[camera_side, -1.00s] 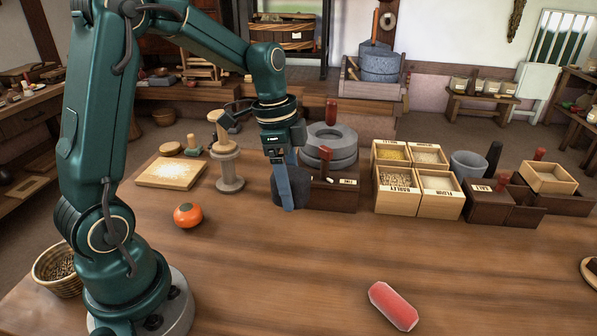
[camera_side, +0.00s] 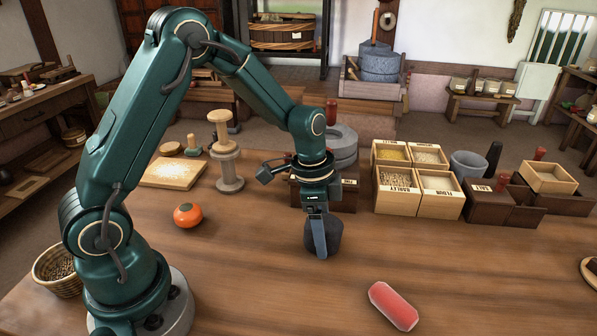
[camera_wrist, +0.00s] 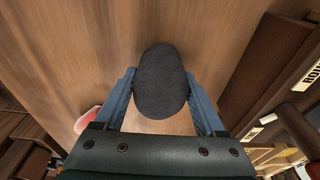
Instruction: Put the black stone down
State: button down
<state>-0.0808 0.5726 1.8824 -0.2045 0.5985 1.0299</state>
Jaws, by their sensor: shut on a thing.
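The black stone (camera_side: 333,236) is dark and rounded, at the middle of the wooden table (camera_side: 250,270) in the side view. My gripper (camera_side: 322,246) points down and is shut on it. In the wrist view the black stone (camera_wrist: 161,82) sits between the two blue fingers of my gripper (camera_wrist: 160,95). The near finger hides part of the stone in the side view. I cannot tell whether the stone's underside touches the table or is slightly above it.
A pinkish-red block (camera_side: 393,306) lies to the front right. An orange round thing (camera_side: 187,215) is to the left. A dark wooden box (camera_side: 345,196) stands close behind my gripper, with light grain boxes (camera_side: 400,203) to its right. The table front is mostly clear.

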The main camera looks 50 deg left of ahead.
jog(key=shift+f, duration=0.15)
grip_release()
jog(key=r, duration=0.4)
jog(key=s+a+r, duration=0.1)
jog(key=r, duration=0.7)
jog(key=shift+s+a, duration=0.15)
jog(key=s+d+r+n+t+y, duration=0.1)
jog(key=s+n+t, duration=0.3)
jog(key=s+n, duration=0.5)
jog(key=shift+s+d+r, duration=0.2)
jog(key=shift+s+r, duration=0.7)
jog(key=shift+s, duration=1.8)
